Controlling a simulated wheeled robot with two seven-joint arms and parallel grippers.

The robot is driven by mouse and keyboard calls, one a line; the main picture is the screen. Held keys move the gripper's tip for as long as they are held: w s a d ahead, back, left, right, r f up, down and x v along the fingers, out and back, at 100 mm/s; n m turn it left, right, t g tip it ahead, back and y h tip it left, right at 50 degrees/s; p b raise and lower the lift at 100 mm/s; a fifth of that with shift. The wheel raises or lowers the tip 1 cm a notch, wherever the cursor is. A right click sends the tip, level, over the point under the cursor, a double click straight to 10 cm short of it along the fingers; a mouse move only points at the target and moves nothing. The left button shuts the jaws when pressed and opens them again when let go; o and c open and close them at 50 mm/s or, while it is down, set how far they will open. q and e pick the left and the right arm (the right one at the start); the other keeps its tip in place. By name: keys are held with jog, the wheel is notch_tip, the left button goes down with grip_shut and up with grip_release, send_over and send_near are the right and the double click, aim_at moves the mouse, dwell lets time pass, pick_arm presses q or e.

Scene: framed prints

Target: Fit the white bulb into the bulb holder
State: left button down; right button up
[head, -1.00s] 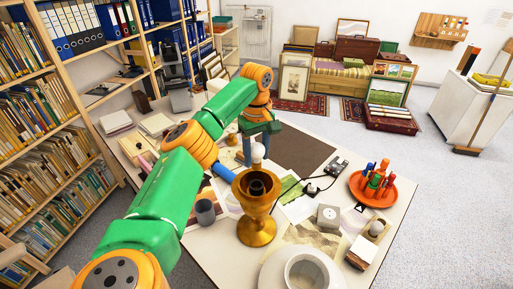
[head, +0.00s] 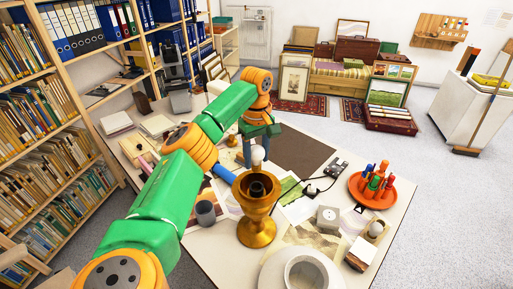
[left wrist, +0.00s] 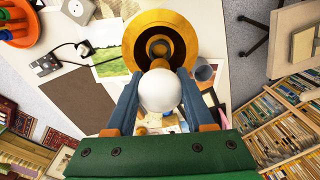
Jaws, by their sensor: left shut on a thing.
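The white bulb (left wrist: 160,92) is round, with a brownish base pointing away from my wrist. My left gripper (left wrist: 158,78) is shut on it, one finger on each side. In the head view the bulb (head: 258,153) hangs below the left gripper (head: 259,147), at the far rim of the bulb holder. The bulb holder (head: 256,230) is a gold, goblet-shaped stand with a dark socket in its cup. In the left wrist view the holder (left wrist: 184,27) lies beyond the bulb, whose base partly overlaps the cup. I cannot tell whether they touch. My right gripper is not in view.
Around the holder on the table are a grey cup (head: 205,212), a small grey box (head: 328,218), a black cable with a plug (head: 311,189) and an orange tray (head: 356,190) of coloured pegs. A white round container (head: 306,272) stands in front. Shelves line the left.

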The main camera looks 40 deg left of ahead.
pick_arm(q)
jog(key=shift+r+p, duration=0.1)
jog(key=shift+p, duration=0.4)
jog(key=shift+f+b, duration=0.65)
jog(key=shift+f, duration=0.9)
jog(key=shift+f+b, duration=0.9)
jog(key=shift+f, duration=2.3)
jog(key=shift+c, duration=1)
grip_release()
notch_tip(320, 180, up, 7)
jog(key=shift+d+r+b, duration=0.1)
jog(key=shift+b, duration=0.6)
